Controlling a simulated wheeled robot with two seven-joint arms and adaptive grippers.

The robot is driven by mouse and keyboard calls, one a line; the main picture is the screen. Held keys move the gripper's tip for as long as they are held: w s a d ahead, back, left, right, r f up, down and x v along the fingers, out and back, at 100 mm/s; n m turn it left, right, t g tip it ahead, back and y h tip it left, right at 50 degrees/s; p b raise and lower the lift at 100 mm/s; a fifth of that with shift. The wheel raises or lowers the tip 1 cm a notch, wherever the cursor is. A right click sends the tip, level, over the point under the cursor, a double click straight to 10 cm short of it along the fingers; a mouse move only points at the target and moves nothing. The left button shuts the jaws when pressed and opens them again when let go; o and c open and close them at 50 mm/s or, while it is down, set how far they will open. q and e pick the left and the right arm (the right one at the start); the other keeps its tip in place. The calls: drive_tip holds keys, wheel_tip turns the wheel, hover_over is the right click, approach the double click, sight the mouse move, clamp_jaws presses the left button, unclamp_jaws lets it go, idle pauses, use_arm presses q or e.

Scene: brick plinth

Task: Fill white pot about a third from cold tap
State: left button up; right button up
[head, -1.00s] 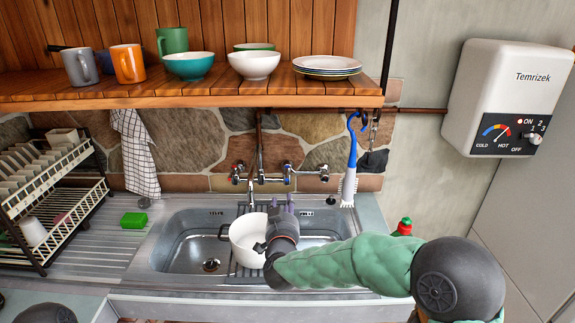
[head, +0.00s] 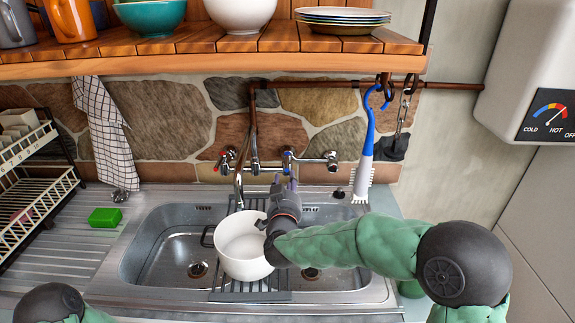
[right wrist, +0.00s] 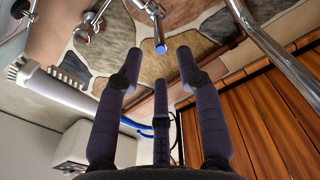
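The white pot (head: 243,262) stands upright on the ribbed rack between the two basins, below the tap spout (head: 238,188). No stream of water shows, and I cannot tell whether the pot holds any water. The blue-marked cold tap (head: 287,158) is on the wall right of the spout; the red-marked hot tap (head: 227,157) is on the left. My right gripper (head: 281,182) is just below and in front of the cold tap. In the right wrist view its fingers are apart, with the blue tap end (right wrist: 161,49) seen between and beyond the fingertips. My left gripper is out of view.
The sink (head: 130,258) has a basin on each side of the pot. A green sponge (head: 105,217) and a dish rack (head: 35,185) are at left. A blue-and-white brush (head: 366,165) hangs at right. The wooden shelf (head: 210,62) with crockery overhangs the taps.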

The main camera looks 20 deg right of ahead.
sight(287, 156)
drive_tip(key=b+x, duration=0.2)
drive_tip(key=x, duration=0.8)
drive_tip(key=shift+w+d+f, duration=0.1)
drive_tip(key=shift+w+f, duration=0.05)
drive_tip(key=shift+w+d, duration=0.1)
drive_tip(key=shift+w, duration=0.2)
clamp_jaws()
